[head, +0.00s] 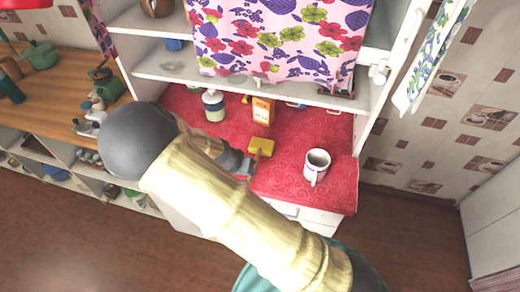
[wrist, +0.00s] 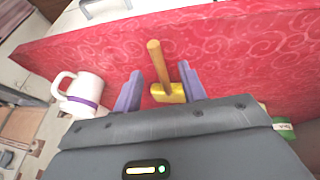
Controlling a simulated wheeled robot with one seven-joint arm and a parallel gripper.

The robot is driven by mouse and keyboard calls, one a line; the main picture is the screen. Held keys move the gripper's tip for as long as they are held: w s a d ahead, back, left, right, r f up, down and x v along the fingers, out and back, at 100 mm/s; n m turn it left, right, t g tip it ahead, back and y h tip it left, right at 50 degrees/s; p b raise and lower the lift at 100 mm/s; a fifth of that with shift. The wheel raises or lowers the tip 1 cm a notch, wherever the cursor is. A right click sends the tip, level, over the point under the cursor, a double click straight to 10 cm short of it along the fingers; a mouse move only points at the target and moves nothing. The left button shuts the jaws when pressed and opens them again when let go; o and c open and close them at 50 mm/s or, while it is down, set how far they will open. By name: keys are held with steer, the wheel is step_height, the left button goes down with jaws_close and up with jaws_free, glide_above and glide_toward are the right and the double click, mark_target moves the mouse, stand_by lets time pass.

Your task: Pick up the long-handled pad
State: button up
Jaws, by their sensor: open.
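The long-handled pad shows in the wrist view as a yellow block (wrist: 170,93) with a light wooden handle (wrist: 158,62) rising from it. In the head view its yellow block (head: 262,146) is on the red counter (head: 285,180), left of the white mug. My gripper (wrist: 160,70) is open, with one purple finger on each side of the pad in the wrist view. I cannot tell whether either finger touches it. The block's lower edge is close to the dark gripper body. In the head view my arm hides most of the gripper.
A white mug (head: 316,165) stands right of the pad; it also shows in the wrist view (wrist: 82,95). An orange box (head: 262,109) and a bottle (head: 214,105) stand behind. A shelf (head: 240,88) with a flowered cloth overhangs the counter's back.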

steer(key=p+x, duration=0.1)
steer(key=x, duration=0.1)
steer(key=p+x, duration=0.1)
steer(key=x, duration=0.1)
steer(key=shift+w+d, duration=0.15)
steer(key=shift+d, duration=0.15)
steer(key=shift+w+f, duration=0.15)
steer(key=shift+f, duration=0.3)
steer(key=shift+c, duration=0.2)
jaws_close()
